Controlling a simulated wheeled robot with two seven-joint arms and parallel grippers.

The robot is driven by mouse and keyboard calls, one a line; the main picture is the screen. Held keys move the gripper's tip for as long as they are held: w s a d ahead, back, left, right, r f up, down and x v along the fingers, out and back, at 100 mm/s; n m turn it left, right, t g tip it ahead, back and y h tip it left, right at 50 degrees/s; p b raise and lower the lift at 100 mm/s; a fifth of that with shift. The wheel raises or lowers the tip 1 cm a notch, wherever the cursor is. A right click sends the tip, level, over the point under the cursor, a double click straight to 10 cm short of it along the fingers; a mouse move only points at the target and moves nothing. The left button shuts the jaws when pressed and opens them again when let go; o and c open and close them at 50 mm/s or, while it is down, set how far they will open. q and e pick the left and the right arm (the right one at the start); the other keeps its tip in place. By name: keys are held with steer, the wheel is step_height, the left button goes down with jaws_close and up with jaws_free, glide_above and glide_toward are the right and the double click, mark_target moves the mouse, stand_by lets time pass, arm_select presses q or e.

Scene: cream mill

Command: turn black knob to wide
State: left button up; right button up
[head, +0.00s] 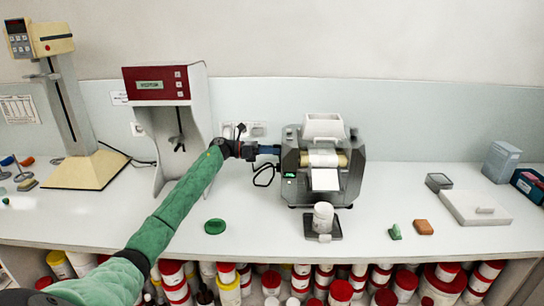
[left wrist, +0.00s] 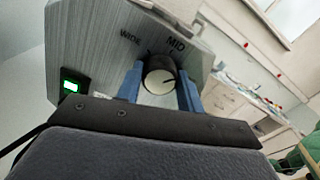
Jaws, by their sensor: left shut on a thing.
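The black knob (left wrist: 158,77) with a pale face sits on the grey side panel of the mill (left wrist: 95,45), which also shows in the head view (head: 350,175). The labels WIDE (left wrist: 130,37) and MID (left wrist: 176,44) are printed above it. A short dark mark on the knob's face points to the right in the left wrist view, away from WIDE. My left gripper (left wrist: 160,88) has its blue fingers on both sides of the knob, shut on it. In the head view my left gripper (head: 270,150) reaches the mill's left side and the knob is hidden.
A lit green switch (left wrist: 71,87) is on the same panel. A white jar (head: 323,216) stands in front of the mill. A green lid (head: 215,226) lies on the bench to the left. A red-and-white device (head: 165,100) stands behind my left arm.

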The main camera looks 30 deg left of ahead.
step_height(320, 180, up, 10)
steer(key=w+a+b, duration=0.2)
steer(key=w+b, duration=0.1)
arm_select(q)
steer(key=shift+a+n+p, duration=0.1)
steer(key=shift+n+p, duration=1.9)
steer(key=shift+n, duration=7.9)
arm_select(e)
steer(key=s+d+f, duration=0.2)
steer(key=s+f, duration=0.1)
steer(key=f, duration=0.8)
steer(key=shift+s+d, duration=0.1)
steer(key=shift+d, duration=0.05)
arm_select(q)
steer(key=o, duration=1)
steer(key=shift+f, duration=0.1)
